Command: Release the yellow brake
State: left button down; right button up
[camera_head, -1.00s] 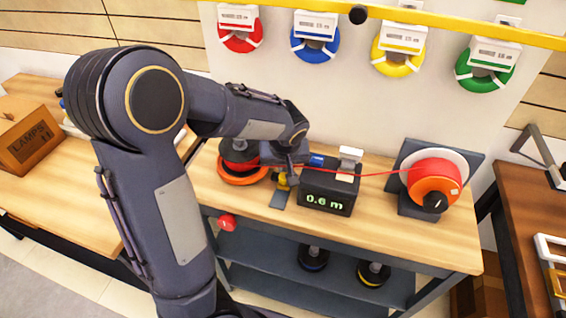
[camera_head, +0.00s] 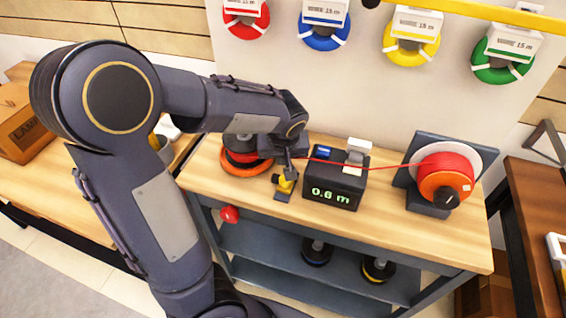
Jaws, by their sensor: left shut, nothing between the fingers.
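The yellow brake (camera_head: 285,184) stands on a small grey base on the wooden bench top, just left of the black meter box (camera_head: 334,186), whose display reads 0.6 m. My left gripper (camera_head: 289,172) is shut and empty, with its fingertips right above the brake; whether they touch it I cannot tell. A red cable (camera_head: 395,169) runs from the red spool (camera_head: 445,174) on the right through the meter box towards the orange and black reel (camera_head: 245,168) on the left. My left arm partly hides that reel. My right gripper is not in view.
A red knob (camera_head: 229,214) sticks out at the bench's front left. Coloured cable coils hang on the wall behind, with a yellow bar (camera_head: 480,22) above. Two dark reels stand on the lower shelf (camera_head: 280,255). The bench front right (camera_head: 420,235) is clear.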

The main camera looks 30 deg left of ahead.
pick_arm(q)
jog(key=shift+w+a+r, duration=0.2)
jog(key=shift+w+r, duration=0.25)
jog(key=shift+r, duration=0.35)
jog(key=v, duration=0.8)
jog(key=shift+s+r, duration=0.15)
jog(key=shift+s, duration=0.2)
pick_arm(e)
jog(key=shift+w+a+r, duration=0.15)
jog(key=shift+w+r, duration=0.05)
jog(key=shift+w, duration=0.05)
pick_arm(q)
jog(key=shift+d, duration=0.2)
